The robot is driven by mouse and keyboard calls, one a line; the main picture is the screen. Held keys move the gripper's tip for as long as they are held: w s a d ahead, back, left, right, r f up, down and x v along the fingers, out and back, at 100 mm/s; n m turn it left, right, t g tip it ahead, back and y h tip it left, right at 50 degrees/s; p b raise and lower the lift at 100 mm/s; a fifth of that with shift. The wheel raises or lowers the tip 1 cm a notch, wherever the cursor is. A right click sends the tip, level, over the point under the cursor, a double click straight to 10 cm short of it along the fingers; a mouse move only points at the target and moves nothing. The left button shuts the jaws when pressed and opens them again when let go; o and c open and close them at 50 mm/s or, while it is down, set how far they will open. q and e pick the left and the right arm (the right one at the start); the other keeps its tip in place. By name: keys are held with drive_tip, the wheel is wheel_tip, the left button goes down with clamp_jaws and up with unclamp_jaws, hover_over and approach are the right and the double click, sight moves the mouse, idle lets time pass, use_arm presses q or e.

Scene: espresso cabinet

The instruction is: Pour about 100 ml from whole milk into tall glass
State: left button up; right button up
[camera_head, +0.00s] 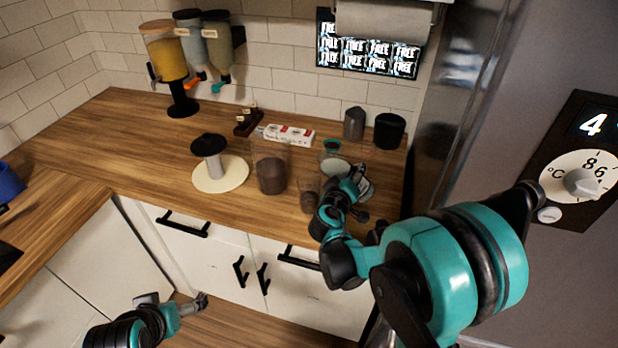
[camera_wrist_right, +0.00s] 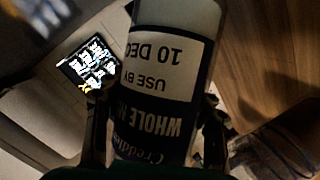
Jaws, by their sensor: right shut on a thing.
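The whole milk bottle (camera_wrist_right: 165,80), with a black and white label, fills the middle of the right wrist view. My right gripper (camera_head: 350,190) is shut on it, with a finger on each side. In the head view the hand and wrist cover much of the bottle, so its tilt is hard to judge. A small clear glass (camera_head: 308,196) with brown contents stands just left of this gripper. A larger clear vessel (camera_head: 270,168), also part filled with brown, stands behind it to the left. I cannot tell which is the tall glass. My left gripper (camera_head: 177,304) is open and empty, low before the cabinets.
A round cream board (camera_head: 221,178) bears a grey, black-topped object (camera_head: 209,155). A steel appliance (camera_head: 465,80) bounds the right.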

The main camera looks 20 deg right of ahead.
drive_tip(key=shift+s+d+r+n+h, duration=0.2)
drive_tip(key=shift+d+r+n+h, duration=0.2)
drive_tip(key=shift+d+r+n, duration=0.3)
idle(1.6)
drive_tip(key=shift+s+d+n+t+h, duration=0.15)
drive_tip(key=shift+n+t+h, duration=0.15)
drive_tip(key=shift+n, duration=0.5)
idle(1.0)
drive_tip(key=shift+d+r+n+h, duration=0.2)
drive_tip(key=shift+r+n+h, duration=0.2)
drive_tip(key=shift+r+n, duration=0.45)
idle(0.9)
drive_tip(key=shift+a+r+n+t, duration=0.3)
drive_tip(key=shift+r+n, duration=0.15)
drive_tip(key=shift+r, duration=0.4)
idle(1.3)
